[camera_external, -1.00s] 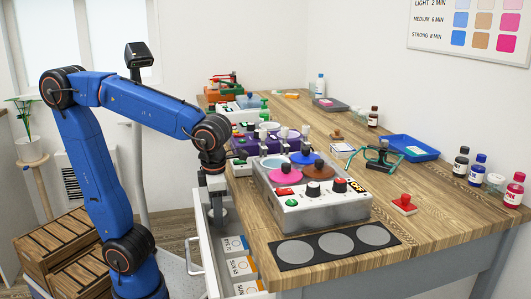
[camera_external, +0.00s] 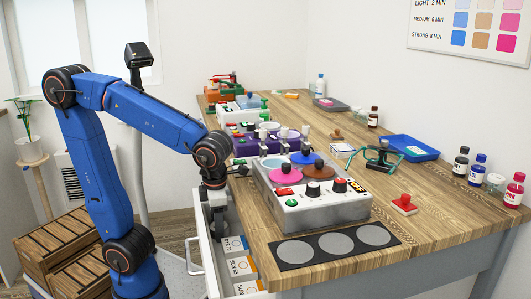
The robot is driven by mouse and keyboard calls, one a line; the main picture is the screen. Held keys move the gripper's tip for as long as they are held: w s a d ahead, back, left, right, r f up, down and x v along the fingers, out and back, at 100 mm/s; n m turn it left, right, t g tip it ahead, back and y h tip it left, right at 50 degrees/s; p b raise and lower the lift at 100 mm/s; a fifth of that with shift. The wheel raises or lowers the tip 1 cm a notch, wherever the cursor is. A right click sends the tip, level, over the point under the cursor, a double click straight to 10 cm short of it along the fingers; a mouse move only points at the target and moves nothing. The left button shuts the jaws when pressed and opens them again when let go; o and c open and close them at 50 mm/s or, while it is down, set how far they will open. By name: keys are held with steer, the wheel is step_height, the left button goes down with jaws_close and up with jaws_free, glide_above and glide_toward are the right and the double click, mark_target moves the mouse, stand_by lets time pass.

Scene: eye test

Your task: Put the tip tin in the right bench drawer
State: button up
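The bench drawer (camera_external: 208,262) under the near left end of the bench is pulled out, with its white front and handle facing left. My gripper (camera_external: 219,228) points down into the far part of this open drawer, below the bench top. Its fingers are small and dark here, so I cannot tell whether they are open or shut. I cannot make out the tip tin clearly. A small pale shape showed by the fingertips in the earlier view.
Several labelled packets (camera_external: 240,266) lie in the near part of the drawer. The wooden bench (camera_external: 430,240) stands close on the right, with a grey machine (camera_external: 310,210) near its left edge. A blue tray (camera_external: 408,147) and bottles stand farther back. Wooden crates (camera_external: 60,245) stand at left.

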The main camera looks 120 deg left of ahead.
steer(key=shift+r, duration=0.1)
step_height(320, 180, up, 12)
steer(key=d, duration=0.1)
steer(key=shift+w, duration=0.45)
stand_by(0.3)
